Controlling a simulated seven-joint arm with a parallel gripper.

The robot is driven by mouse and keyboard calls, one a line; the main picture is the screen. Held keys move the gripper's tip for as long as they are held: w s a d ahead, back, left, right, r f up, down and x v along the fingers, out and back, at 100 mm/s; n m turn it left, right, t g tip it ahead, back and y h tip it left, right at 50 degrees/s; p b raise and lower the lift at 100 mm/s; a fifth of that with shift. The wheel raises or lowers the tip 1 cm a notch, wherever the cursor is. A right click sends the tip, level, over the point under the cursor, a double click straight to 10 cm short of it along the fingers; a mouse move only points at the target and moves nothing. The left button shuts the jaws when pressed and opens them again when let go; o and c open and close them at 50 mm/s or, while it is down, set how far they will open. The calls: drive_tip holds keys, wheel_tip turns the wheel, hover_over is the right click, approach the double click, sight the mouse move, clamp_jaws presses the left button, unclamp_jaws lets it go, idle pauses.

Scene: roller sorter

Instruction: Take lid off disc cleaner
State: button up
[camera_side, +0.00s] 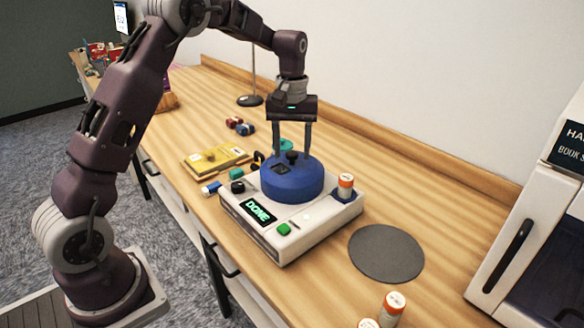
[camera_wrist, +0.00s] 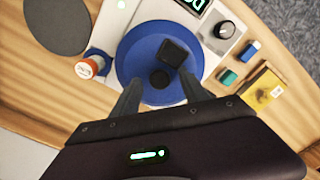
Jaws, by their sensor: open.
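The disc cleaner (camera_side: 300,235) is a white box with a green "DONE" display, a black knob and a green button. Its round blue lid (camera_side: 296,184) sits on top and carries a dark knob and a small dark square block; the lid also shows in the wrist view (camera_wrist: 138,60). My gripper (camera_side: 291,152) points down above the lid, its two fingers apart on either side of the dark knob. In the wrist view my gripper (camera_wrist: 165,88) has its fingers spread over the lid, with the dark knob between them. I cannot tell whether the fingertips touch the lid.
An orange-capped bottle (camera_side: 345,186) stands on the cleaner's right corner. A grey round mat (camera_side: 386,253) lies bare to the right. More bottles (camera_side: 393,304) stand at the front. A yellow book (camera_side: 216,158) and small items lie left. A white cabinet (camera_side: 535,225) stands far right.

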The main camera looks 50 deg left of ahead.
clamp_jaws()
idle(1.4)
